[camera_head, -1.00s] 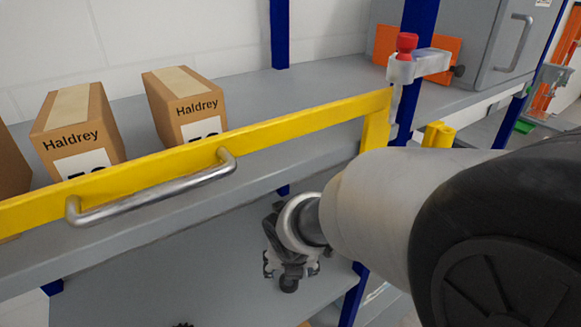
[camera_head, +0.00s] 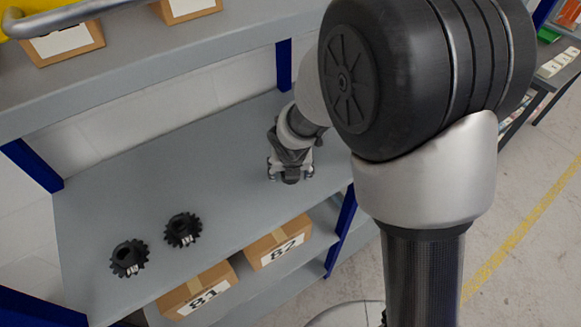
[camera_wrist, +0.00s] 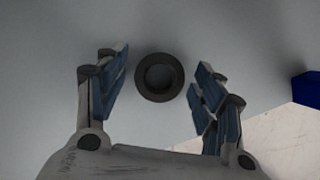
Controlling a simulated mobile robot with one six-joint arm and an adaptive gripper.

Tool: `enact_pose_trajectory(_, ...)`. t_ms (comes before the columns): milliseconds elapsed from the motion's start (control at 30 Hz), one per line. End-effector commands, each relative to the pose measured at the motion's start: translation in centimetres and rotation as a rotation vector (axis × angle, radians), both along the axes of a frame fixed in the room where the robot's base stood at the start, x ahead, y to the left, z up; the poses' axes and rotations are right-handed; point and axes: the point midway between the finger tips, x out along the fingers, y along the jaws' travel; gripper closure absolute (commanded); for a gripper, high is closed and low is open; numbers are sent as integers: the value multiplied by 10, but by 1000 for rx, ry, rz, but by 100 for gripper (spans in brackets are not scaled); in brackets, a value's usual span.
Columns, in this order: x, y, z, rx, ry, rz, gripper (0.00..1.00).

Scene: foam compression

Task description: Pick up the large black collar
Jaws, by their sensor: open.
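A black ring-shaped collar (camera_wrist: 141,78) lies flat on the grey shelf in the wrist view, with its round hole facing the camera. My gripper (camera_head: 290,176) is at the right part of the middle shelf in the head view. In the wrist view its two blue-padded fingers are spread wide, one on each side of the collar in the picture, with gaps to both. The gripper holds nothing. The collar does not show in the head view, where my gripper and arm may cover it. Its height below the fingertips is hard to judge.
Two black gears (camera_head: 130,258) (camera_head: 183,230) stand on the left part of the grey middle shelf (camera_head: 120,195). Boxes marked 81 (camera_head: 200,290) and 82 (camera_head: 277,244) sit below. A blue post (camera_head: 342,232) is close to my gripper's right. The upper shelf (camera_head: 150,68) overhangs behind.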

Motion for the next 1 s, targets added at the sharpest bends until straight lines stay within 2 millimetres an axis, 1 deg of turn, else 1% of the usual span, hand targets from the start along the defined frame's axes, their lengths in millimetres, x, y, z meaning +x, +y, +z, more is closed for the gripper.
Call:
enact_pose_trajectory(267, 0, 0, 0, 0, 0, 0, 38)
enact_pose_trajectory(900, 0, 0, 0, 0, 0, 0, 80)
enact_pose_trajectory(967, 0, 0, -1, 0, 1, 0, 84)
enact_pose_trajectory(1000, 0, 0, -1, 0, 1, 0, 85)
